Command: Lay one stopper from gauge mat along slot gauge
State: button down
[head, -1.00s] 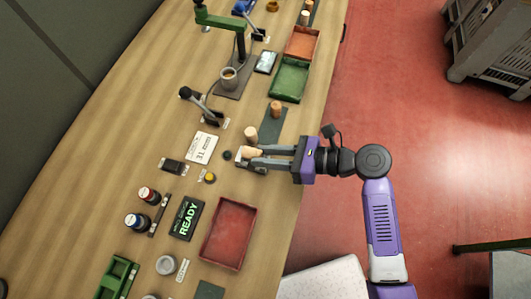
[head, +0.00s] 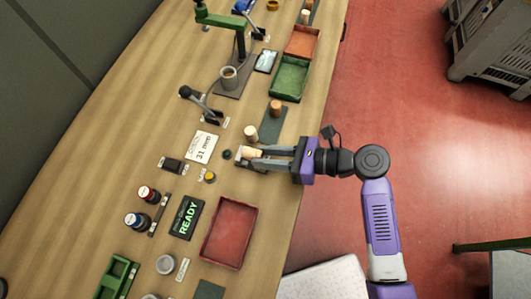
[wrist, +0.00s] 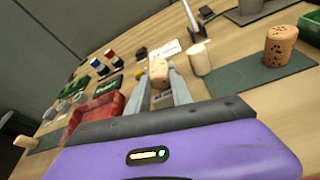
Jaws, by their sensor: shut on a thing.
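My gripper (head: 253,158) is shut on a pale cork stopper (head: 252,152), low over the bench. In the wrist view this stopper (wrist: 158,74) sits between the two fingertips. The dark gauge mat (head: 271,125) lies beyond the gripper. A browner stopper (head: 276,107) stands upright on it, showing dark pits in the wrist view (wrist: 280,45). Another pale stopper (head: 251,133) stands upright at the mat's near-left edge, close to the gripper but apart from it. I cannot tell the slot gauge for certain; the fingers may hide part of it.
A red tray (head: 229,232) lies nearer than the gripper, beside a READY display (head: 186,217). A yellow button (head: 209,177), a dark round knob (head: 227,154) and a 31 mm card (head: 203,147) lie left. A lever device (head: 205,108) and a green tray (head: 290,79) stand farther back.

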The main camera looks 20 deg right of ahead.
jog(key=c, duration=1.1)
grip_release()
jog(key=shift+f, duration=0.1)
jog(key=shift+o, duration=0.2)
jog(key=shift+d, duration=0.1)
jog(key=v, duration=0.7)
jog(key=shift+s+d+b, duration=0.2)
jog(key=shift+d+b, duration=0.1)
